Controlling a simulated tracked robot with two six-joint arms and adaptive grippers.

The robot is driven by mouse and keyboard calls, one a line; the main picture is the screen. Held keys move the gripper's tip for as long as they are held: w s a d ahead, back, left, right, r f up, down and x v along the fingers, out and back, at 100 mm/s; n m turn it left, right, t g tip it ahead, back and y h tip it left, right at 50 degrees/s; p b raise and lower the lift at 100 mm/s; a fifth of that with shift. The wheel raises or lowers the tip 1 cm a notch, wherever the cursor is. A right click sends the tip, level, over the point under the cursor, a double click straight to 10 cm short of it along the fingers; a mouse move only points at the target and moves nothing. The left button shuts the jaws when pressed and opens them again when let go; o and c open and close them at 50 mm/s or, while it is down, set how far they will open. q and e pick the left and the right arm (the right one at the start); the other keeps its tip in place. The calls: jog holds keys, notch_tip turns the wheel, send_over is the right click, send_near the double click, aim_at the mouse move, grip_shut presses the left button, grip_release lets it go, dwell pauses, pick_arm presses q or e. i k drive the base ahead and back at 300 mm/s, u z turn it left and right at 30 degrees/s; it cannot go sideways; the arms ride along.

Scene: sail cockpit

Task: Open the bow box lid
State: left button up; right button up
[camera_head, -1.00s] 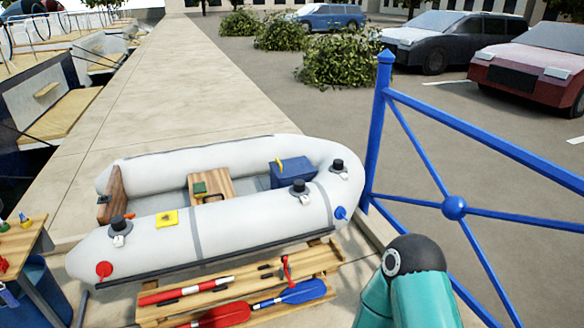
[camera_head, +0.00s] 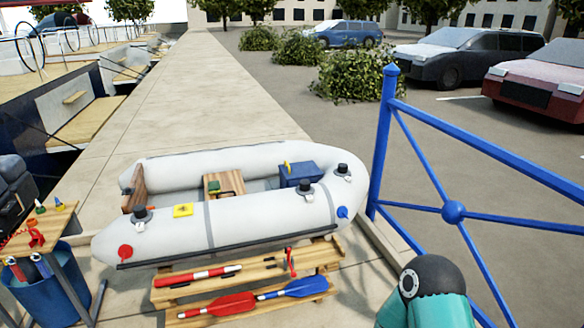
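The bow box is most likely the blue box (camera_head: 300,174) inside the right end of the grey inflatable dinghy (camera_head: 240,222). Its lid looks shut, and a small yellow piece sits on its top at the left. Part of the box is hidden behind the near tube. A teal and black link of my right arm shows at the bottom right, well apart from the dinghy. Neither of my grippers is in view.
The dinghy rests on a wooden pallet (camera_head: 250,268) with red and blue paddles (camera_head: 219,305). A blue railing (camera_head: 453,212) stands at the right. A wooden table (camera_head: 42,224) and a blue bin (camera_head: 48,292) are at the left. The paved quay behind is clear.

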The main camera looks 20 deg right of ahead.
aim_at(304, 170)
jog(key=z, duration=1.4)
jog(key=i, duration=2.8)
jog(key=u, duration=2.55)
